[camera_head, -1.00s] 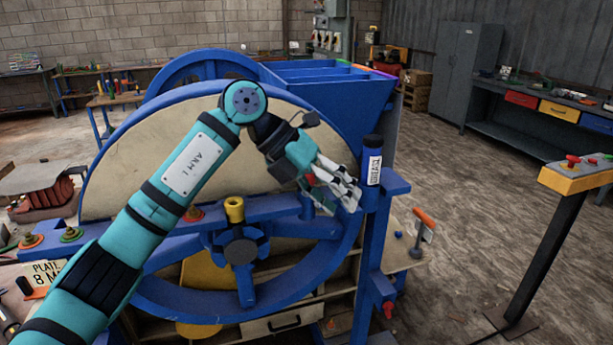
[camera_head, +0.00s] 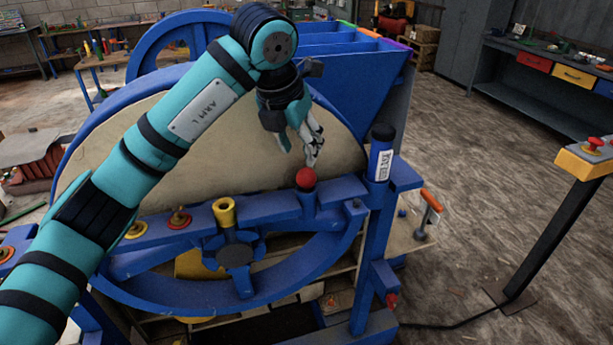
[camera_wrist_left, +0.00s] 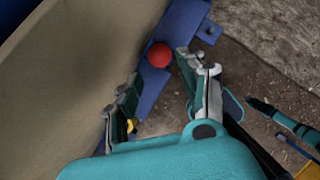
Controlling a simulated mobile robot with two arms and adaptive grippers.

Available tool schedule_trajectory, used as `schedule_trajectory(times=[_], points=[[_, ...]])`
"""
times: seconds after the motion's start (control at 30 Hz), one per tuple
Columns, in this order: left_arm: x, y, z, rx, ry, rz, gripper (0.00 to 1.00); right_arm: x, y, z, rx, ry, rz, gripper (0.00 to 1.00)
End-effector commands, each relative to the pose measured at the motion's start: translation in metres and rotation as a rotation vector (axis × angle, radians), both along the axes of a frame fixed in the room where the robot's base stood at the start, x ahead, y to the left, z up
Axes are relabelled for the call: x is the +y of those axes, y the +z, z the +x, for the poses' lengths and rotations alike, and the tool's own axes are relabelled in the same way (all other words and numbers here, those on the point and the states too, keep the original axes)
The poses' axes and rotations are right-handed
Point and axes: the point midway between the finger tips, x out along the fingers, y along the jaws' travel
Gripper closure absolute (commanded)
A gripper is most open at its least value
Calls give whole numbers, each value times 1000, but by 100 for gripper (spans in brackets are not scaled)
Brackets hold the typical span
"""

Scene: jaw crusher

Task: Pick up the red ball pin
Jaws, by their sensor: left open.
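The red ball pin (camera_head: 306,178) stands in the blue frame bar of the jaw crusher, with only its round red head showing above the bar. It also shows in the left wrist view (camera_wrist_left: 159,55), ahead of the fingertips and between their lines, closer to the right finger. My left gripper (camera_head: 302,158) hangs just above the ball, fingers pointing down, open and empty. In the left wrist view its two fingers (camera_wrist_left: 160,82) are spread apart. I cannot tell from the head view how wide the gap to the ball is. My right gripper is not in view.
A blue grease cylinder (camera_head: 381,153) with a black cap stands right of the ball. A yellow cup-shaped part (camera_head: 224,212) sits left on the bar. The large wheel guard (camera_head: 190,150) rises behind. A yellow control post (camera_head: 588,160) stands at the right over open floor.

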Motion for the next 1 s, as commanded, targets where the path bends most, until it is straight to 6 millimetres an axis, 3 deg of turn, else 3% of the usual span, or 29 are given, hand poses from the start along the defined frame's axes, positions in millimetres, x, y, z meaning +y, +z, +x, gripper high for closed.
schedule_trajectory(times=[0.13,0.33,0.53,0.7,0.97,1.0], points=[[-5,-21,7,3,-3,0,58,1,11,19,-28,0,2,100],[-7,-33,12,1,-1,0,58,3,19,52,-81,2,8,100],[-10,-57,19,6,-2,-1,58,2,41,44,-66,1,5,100],[-12,-77,26,2,-2,0,58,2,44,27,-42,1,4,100],[-13,-81,28,-1,-1,-1,58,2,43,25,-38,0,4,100],[-13,-81,28,-1,-1,-1,64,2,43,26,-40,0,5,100]])
